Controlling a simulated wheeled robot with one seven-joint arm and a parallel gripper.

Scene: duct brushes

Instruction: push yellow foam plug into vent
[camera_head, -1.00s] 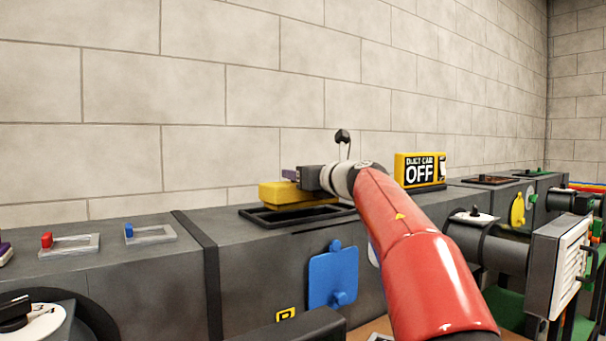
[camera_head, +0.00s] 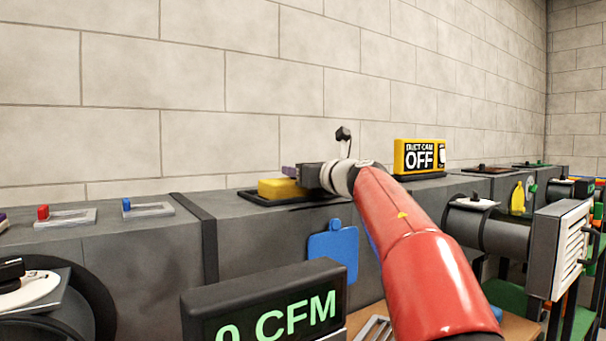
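The yellow foam plug (camera_head: 276,188) is at the black-framed vent opening (camera_head: 250,197) on top of the grey duct. Its lower part sits down inside the frame and its top stands above the rim. My gripper (camera_head: 297,174) is at the plug's right end, low over the vent. My red arm reaches in from the lower right. The fingers are mostly hidden by the gripper body, so I cannot tell whether they are closed on the plug.
A yellow "DUCT CAM OFF" sign (camera_head: 419,157) stands right of the arm on the duct. A "0 CFM" display (camera_head: 268,306) is in front. Red (camera_head: 43,212) and blue (camera_head: 127,204) sliders are on the left. A blue cover (camera_head: 333,254) hangs on the duct's front.

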